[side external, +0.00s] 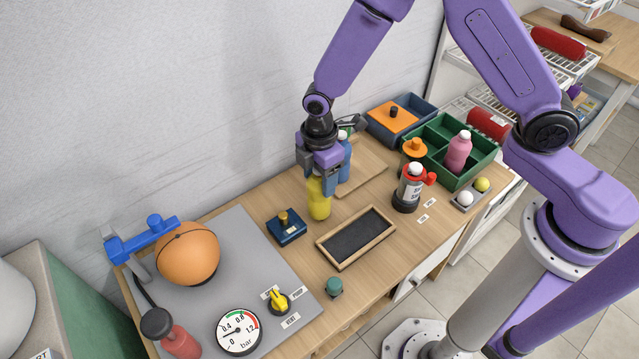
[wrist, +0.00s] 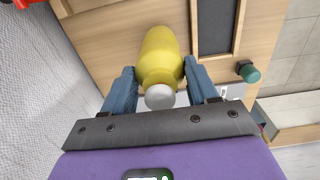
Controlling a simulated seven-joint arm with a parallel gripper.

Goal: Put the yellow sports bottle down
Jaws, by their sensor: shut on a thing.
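The yellow sports bottle (side external: 319,203) is upright between the fingers of my gripper (side external: 321,180), which is shut on its upper part. In the wrist view the yellow bottle (wrist: 161,52) extends away from my gripper (wrist: 159,76), with its pale grey cap toward the camera and a blue finger on each side. The bottle's base is at or just above the wooden table; I cannot tell if it touches. The gripper hides the bottle's top in the side view.
A blue bottle (side external: 345,162) stands close behind my gripper. A dark blue box with a brass knob (side external: 286,227) is to the left, and a wood-framed dark tray (side external: 355,238) is to the right. A black-and-white bottle with red parts (side external: 409,190) stands farther right.

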